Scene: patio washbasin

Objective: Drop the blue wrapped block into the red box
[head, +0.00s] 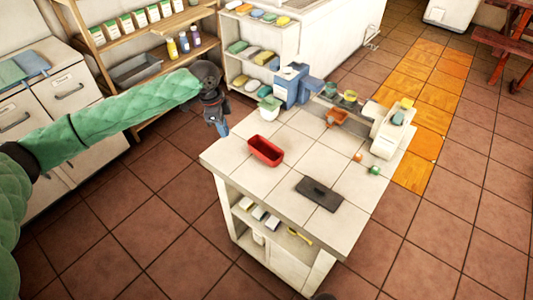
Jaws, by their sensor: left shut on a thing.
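The red box (265,151) is an open, rectangular container on the white tiled counter, near its left edge. No contents can be made out in it. My left gripper (217,122) points down just beyond the counter's left edge, to the left of the red box and apart from it. It is shut on a small blue piece (223,128), which looks like the blue wrapped block; the fingers hide most of it. My right gripper does not show.
A dark flat slab (318,194) lies in front of the red box on the counter (335,158). A blue box-like item (291,85), an orange container (337,117) and a white appliance (388,134) stand toward the back. Wooden shelves (155,65) stand behind my left arm.

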